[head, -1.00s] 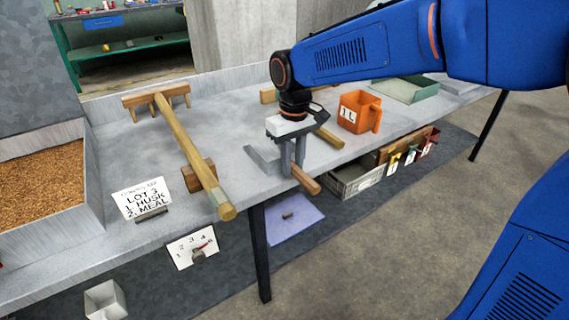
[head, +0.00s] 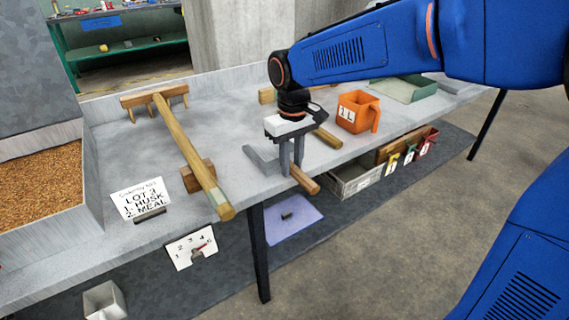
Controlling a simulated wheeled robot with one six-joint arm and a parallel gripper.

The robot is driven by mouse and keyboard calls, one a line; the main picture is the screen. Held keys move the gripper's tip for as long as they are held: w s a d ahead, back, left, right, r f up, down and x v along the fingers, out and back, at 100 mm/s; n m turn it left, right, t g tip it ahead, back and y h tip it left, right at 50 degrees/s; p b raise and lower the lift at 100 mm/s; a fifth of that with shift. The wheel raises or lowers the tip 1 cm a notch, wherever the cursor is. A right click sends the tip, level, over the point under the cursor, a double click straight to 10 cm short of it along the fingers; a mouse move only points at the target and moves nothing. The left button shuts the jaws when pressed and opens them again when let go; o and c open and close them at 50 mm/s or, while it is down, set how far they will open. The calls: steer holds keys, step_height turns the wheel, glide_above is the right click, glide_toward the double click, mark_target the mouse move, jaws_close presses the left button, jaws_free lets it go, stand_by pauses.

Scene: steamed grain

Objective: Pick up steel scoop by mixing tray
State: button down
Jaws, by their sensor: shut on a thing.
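My gripper (head: 292,168) points down over the front part of the grey table and is shut on the steel scoop. The scoop's short wooden handle (head: 306,180) sticks out toward the front edge. Its grey metal part (head: 262,160) shows to the left of the fingers. The fingers hide the middle of the scoop, and I cannot tell whether it touches the table. A large grey tray of brown grain (head: 97,205) stands at the far left. A shallow green tray (head: 402,90) lies at the back right, partly behind my arm. I cannot tell which is the mixing tray.
A long wooden rake (head: 190,150) lies left of my gripper, its handle over a wooden block. An orange jug (head: 357,112) stands to the right. A lettered card (head: 140,198) stands by the grain. Below are a grey crate (head: 355,182) and a dial panel (head: 190,247).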

step_height(320, 180, up, 10)
stand_by(0.6)
stand_by(1.8)
